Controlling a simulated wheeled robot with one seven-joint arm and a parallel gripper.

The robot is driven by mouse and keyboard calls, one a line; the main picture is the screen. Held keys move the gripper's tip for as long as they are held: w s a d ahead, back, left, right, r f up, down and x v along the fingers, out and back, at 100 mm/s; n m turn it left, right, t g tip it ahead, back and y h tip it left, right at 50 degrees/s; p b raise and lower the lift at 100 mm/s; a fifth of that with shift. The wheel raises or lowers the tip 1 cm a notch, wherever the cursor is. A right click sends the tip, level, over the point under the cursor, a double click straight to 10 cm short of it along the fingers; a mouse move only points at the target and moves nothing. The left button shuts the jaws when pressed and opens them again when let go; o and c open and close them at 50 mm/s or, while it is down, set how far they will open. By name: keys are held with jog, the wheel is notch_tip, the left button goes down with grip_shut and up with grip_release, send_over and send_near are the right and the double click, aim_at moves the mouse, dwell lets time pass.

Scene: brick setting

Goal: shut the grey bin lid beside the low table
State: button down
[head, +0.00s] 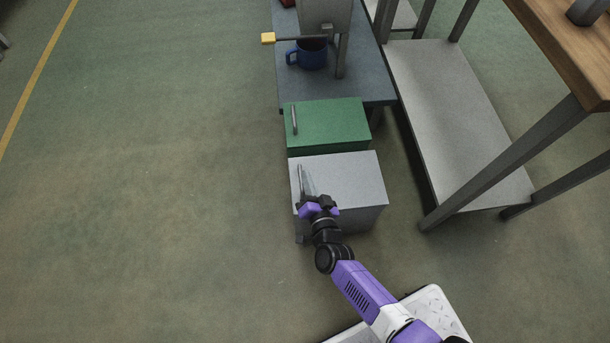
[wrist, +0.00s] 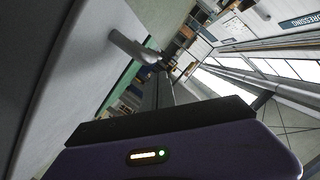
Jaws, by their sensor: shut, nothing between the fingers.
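The grey bin (head: 355,185) stands at the near end of a row with the low table. Its grey lid (head: 345,166) lies over the top and looks about level; whether a small gap remains under it I cannot tell. My gripper (head: 306,182) is shut and empty at the lid's left edge, beside the lid's handle, which it partly covers. In the wrist view the pale lid surface (wrist: 75,70) fills the left, with its bar handle (wrist: 132,46) close to the fingers. Whether the fingers touch the lid or handle is unclear.
A green bin (head: 335,122) with its own handle stands just behind the grey one. The low blue-grey table (head: 370,88) behind holds a blue mug (head: 311,55) and a grey machine. A metal-shelved bench (head: 455,120) stands right. The floor at left is clear.

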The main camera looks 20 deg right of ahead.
jog(key=shift+w+a+f+b, duration=0.1)
jog(key=shift+f+b, duration=0.1)
jog(key=shift+f, duration=0.25)
jog(key=shift+a+f+b, duration=0.1)
jog(key=shift+f+b, duration=0.05)
jog(key=shift+f, duration=0.25)
jog(key=shift+a+f, duration=0.1)
jog(key=shift+f, duration=0.05)
jog(key=shift+a+f, duration=0.1)
jog(key=shift+r, duration=0.35)
jog(key=s+r+p, duration=0.4)
jog(key=s+r, duration=0.1)
jog(key=s, duration=0.5)
jog(key=shift+s+d+r, duration=0.15)
jog(key=shift+d, duration=0.3)
